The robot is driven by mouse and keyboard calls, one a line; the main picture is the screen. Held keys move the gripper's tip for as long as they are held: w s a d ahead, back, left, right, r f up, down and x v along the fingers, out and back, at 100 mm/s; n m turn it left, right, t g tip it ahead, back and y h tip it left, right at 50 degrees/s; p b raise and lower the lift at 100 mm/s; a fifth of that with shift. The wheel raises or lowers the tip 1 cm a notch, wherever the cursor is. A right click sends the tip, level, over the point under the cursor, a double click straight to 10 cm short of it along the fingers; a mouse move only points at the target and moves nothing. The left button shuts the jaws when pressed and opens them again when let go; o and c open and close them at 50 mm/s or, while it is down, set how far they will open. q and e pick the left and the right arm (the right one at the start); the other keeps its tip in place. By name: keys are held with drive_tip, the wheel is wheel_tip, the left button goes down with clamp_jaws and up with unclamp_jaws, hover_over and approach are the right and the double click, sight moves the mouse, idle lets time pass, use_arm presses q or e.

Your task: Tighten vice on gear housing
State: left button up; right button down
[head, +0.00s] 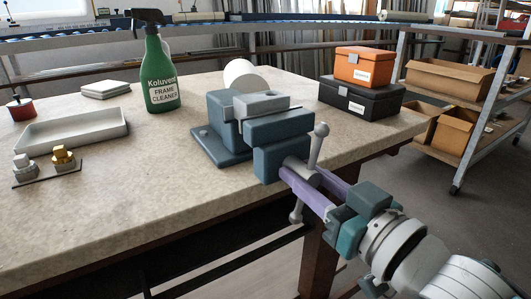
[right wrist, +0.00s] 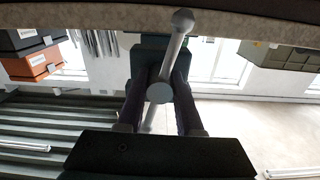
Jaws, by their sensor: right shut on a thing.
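The blue-grey vice (head: 278,128) stands at the table's front right edge. A light grey block (head: 260,104) shows at the top between its jaws; I cannot tell for certain that it is the gear housing. The vice handle (head: 318,146) is a grey bar with ball ends, tilted slightly off upright. My right gripper (head: 304,177), with purple fingers, is shut on the handle at its hub. In the right wrist view, the fingers (right wrist: 160,104) lie on both sides of the round hub (right wrist: 160,92), with the bar slanting between them. My left gripper is not in view.
On the table (head: 150,208) are a green spray bottle (head: 160,78), a white roll (head: 243,73), a shallow tray (head: 75,133), small metal fittings (head: 62,156) and orange (head: 360,66) and black (head: 358,98) boxes. A shelf cart (head: 450,100) stands right. The front table top is clear.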

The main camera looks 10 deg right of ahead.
idle(0.9)
drive_tip(key=shift+m, duration=0.4)
drive_tip(key=m+p, duration=0.1)
drive_tip(key=m, duration=0.6)
drive_tip(key=shift+m+p, duration=0.3)
drive_tip(key=m, duration=0.4)
drive_tip(key=shift+a+m, duration=0.1)
drive_tip(key=shift+m, duration=0.2)
drive_tip(key=m+b, duration=0.1)
drive_tip(key=m, duration=0.2)
drive_tip(key=shift+r+m, duration=0.1)
drive_tip(key=shift+m, duration=0.4)
drive_tip(key=shift+r+m, duration=0.1)
drive_tip(key=shift+m, duration=0.2)
